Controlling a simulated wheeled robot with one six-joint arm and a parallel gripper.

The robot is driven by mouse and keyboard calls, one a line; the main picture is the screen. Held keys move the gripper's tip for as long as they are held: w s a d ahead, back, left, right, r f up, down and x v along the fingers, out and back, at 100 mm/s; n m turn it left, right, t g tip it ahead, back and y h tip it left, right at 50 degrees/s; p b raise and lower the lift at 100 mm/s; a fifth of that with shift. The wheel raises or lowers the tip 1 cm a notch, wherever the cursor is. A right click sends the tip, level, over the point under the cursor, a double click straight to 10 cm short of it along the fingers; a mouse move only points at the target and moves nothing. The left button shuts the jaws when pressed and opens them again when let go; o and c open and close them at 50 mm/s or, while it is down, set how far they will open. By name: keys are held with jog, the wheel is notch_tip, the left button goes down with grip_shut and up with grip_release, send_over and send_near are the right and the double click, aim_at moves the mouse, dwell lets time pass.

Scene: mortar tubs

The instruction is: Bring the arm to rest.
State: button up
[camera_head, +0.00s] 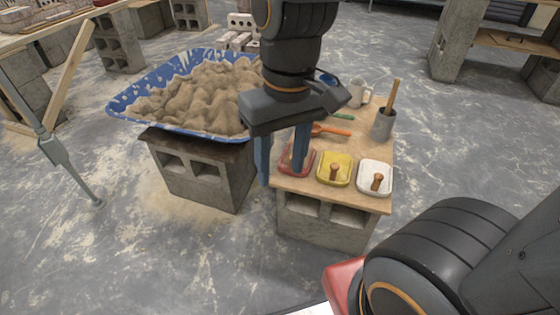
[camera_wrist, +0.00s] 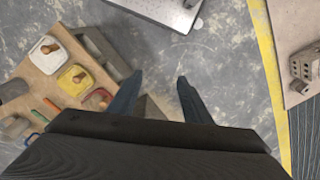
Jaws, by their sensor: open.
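My gripper (camera_head: 281,170) hangs pointing down in the head view, in front of the left edge of the wooden board and near the red tub. In the wrist view my gripper (camera_wrist: 157,90) has its two fingers wide apart with only floor between them. It holds nothing. A red tub (camera_head: 298,160), a yellow tub (camera_head: 326,168) and a white tub (camera_head: 366,174) stand in a row on the board (camera_head: 345,192). Brown knobs or handles stand up from the yellow and white tubs. A finger partly hides the red tub.
A blue tray (camera_head: 126,102) heaped with sand or mortar rests on concrete blocks (camera_head: 190,177) at left. The board also bears a grey cup (camera_head: 383,126) with a wooden handle, a white mug (camera_head: 357,93) and an orange tool (camera_head: 332,131). Open floor (camera_head: 455,150) lies at right.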

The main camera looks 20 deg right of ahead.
jog(key=shift+s, duration=0.25)
jog(key=d+r+m+p, duration=0.2)
jog(key=d+r+p, duration=0.6)
jog(key=p, duration=0.8)
jog(key=shift+d+r+m+h, duration=0.25)
jog(key=shift+m+h, duration=0.05)
jog(key=shift+m, duration=0.1)
